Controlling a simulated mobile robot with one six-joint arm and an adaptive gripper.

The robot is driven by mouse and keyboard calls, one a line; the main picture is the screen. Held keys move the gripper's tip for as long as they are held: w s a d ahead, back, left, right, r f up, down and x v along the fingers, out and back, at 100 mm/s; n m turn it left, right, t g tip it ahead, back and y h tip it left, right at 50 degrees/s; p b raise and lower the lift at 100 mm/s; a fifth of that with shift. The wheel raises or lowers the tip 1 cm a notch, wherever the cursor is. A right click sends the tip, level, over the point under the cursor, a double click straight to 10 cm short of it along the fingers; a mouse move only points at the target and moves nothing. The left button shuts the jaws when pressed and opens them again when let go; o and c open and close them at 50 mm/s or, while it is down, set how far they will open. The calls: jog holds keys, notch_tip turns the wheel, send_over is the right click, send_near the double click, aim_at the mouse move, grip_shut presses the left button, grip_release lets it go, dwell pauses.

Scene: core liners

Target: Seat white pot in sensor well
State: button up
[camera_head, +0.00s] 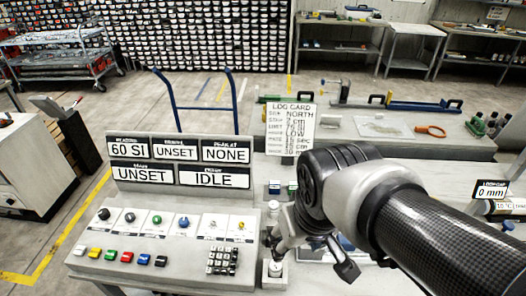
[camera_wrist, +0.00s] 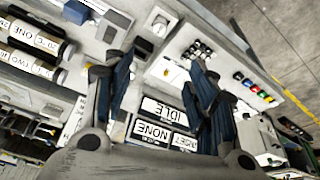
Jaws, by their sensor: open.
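A small round white piece, which looks like the white pot (camera_head: 275,268), is at a pale square block beside the console's right edge. It also shows in the wrist view as a white pot (camera_wrist: 160,22) on a pale square, beyond my fingertips. I cannot tell whether that square is the sensor well or how deep the pot sits. My gripper (camera_head: 281,251) is just above and behind it in the head view. In the wrist view my gripper (camera_wrist: 165,60) has its two fingers apart with nothing between them. My wrist and arm hide part of the bench to the right.
The console's keypad (camera_head: 222,261) and coloured buttons (camera_head: 127,257) lie left of my gripper. A log card (camera_head: 290,130) stands behind it. Labelled cylinders (camera_wrist: 35,40) lie at the left of the wrist view. A blue-handled frame (camera_head: 195,100) stands behind the console.

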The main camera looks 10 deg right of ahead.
jog(key=shift+t, duration=0.6)
jog(key=s+r, duration=0.1)
jog(key=s, duration=0.2)
jog(key=s+r, duration=0.1)
jog(key=s, duration=0.1)
jog(key=shift+s+r, duration=0.1)
jog(key=shift+r, duration=0.25)
